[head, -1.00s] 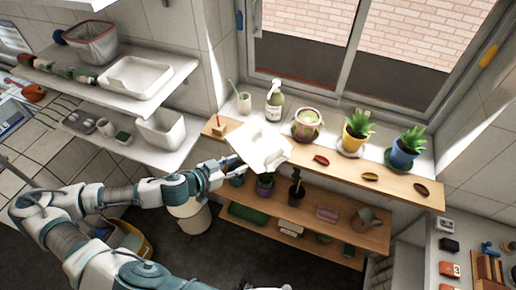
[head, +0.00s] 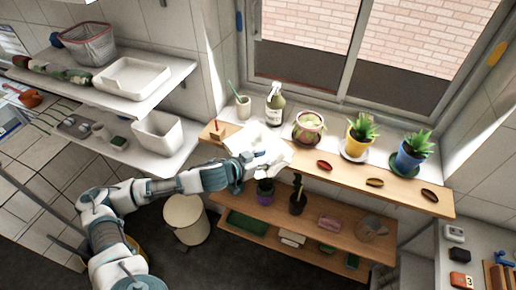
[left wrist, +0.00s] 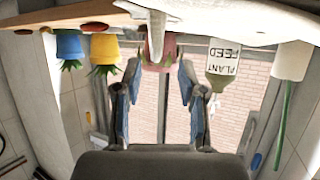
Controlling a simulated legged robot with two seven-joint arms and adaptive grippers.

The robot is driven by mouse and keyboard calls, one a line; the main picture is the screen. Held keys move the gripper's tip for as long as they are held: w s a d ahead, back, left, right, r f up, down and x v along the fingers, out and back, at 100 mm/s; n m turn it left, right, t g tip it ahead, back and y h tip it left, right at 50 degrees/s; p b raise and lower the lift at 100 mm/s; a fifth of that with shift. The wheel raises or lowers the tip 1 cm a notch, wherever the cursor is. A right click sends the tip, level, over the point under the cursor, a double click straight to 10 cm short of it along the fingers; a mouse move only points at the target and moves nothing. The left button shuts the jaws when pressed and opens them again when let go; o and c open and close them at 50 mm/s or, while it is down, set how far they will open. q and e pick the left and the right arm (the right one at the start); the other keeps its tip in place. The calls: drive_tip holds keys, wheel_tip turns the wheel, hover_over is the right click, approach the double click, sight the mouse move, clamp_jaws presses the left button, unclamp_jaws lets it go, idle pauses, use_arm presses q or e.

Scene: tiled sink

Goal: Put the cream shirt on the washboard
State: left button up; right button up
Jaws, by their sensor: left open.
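A white to cream cloth (head: 264,139), which looks like the shirt, lies on the left part of the wooden window shelf. In the left wrist view the cloth (left wrist: 225,10) spans the top edge, with a narrow fold hanging between the fingers. My left gripper (head: 250,163) is at the cloth's near left edge. In the left wrist view the left gripper (left wrist: 158,75) is open, its two fingers apart on either side of the fold. Whether they touch it I cannot tell. I cannot make out a washboard. My right gripper is not in view.
A lower shelf (head: 335,238) holds small items. A pale bin (head: 186,220) stands below my left arm.

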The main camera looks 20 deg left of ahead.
sight(272, 156)
use_arm(q)
drive_tip(key=x, duration=0.2)
drive_tip(key=shift+w+d, duration=0.2)
drive_tip(key=shift+w, duration=0.15)
drive_tip(key=shift+w+d+f, duration=0.2)
drive_tip(key=shift+d, duration=0.1)
drive_tip(key=shift+s, duration=0.1)
drive_tip(key=c, duration=0.6)
clamp_jaws()
drive_tip(key=shift+a, duration=0.1)
drive_tip(key=shift+r, duration=0.15)
